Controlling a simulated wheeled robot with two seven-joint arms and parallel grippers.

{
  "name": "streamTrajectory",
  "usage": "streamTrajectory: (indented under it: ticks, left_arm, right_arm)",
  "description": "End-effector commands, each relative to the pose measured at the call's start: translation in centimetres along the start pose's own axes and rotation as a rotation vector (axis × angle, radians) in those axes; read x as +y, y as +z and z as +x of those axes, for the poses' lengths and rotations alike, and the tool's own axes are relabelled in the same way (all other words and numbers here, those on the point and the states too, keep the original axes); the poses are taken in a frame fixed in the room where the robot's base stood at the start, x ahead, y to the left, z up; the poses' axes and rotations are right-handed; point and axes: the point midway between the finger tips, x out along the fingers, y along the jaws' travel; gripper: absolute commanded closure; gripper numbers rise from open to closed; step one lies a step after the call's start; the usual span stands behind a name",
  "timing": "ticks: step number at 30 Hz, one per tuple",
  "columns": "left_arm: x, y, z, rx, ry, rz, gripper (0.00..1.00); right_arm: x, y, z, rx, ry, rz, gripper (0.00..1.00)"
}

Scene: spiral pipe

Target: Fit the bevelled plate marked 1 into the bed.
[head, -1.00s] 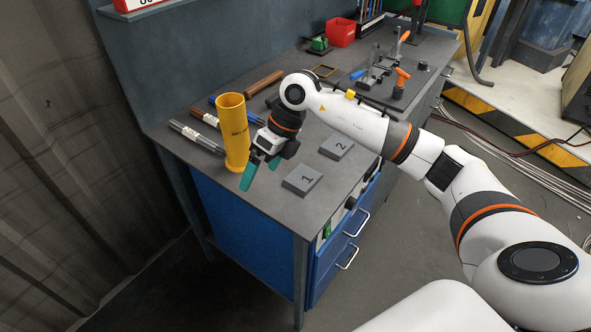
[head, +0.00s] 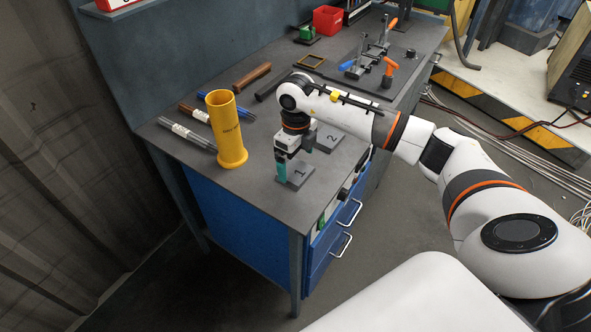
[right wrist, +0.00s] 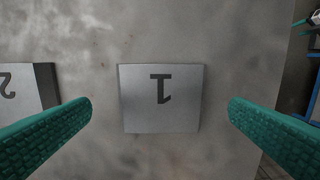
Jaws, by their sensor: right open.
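The grey plate marked 1 (head: 297,177) lies flat near the front edge of the bench. In the right wrist view the plate (right wrist: 160,112) sits centred between two open teal fingers, with gaps on both sides. My right gripper (head: 289,168) points down at the plate and is open and empty. It partly hides the plate in the head view. The plate marked 2 (head: 328,137) lies just behind; its edge also shows at left in the right wrist view (right wrist: 25,88). I cannot tell for certain which part is the bed. My left gripper is out of view.
A yellow tube (head: 226,130) stands upright left of the gripper, with labelled rods (head: 188,136) beside it. A dark fixture with clamps (head: 395,78), a red bin (head: 327,19) and a small brown frame (head: 310,61) are farther back. Bench is clear around plate 1's left and front.

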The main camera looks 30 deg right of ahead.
Motion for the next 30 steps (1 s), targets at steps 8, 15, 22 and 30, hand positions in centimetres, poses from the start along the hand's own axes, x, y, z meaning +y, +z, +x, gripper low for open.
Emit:
streamTrajectory:
  ticks: [8,15,22,30]
  left_arm:
    - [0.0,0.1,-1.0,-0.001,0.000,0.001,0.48]
    - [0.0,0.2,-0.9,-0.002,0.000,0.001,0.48]
    - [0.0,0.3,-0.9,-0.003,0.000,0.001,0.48]
    - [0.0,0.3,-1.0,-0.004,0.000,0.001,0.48]
  right_arm:
    - [-0.2,-0.1,3.0,-0.001,-0.001,-0.001,0.00]
    - [-0.1,-0.1,3.1,0.001,-0.001,-0.001,0.03]
    - [-0.1,-0.1,3.1,0.001,-0.001,-0.001,0.41]
    - [-0.1,-0.2,2.9,0.004,-0.001,0.000,0.68]
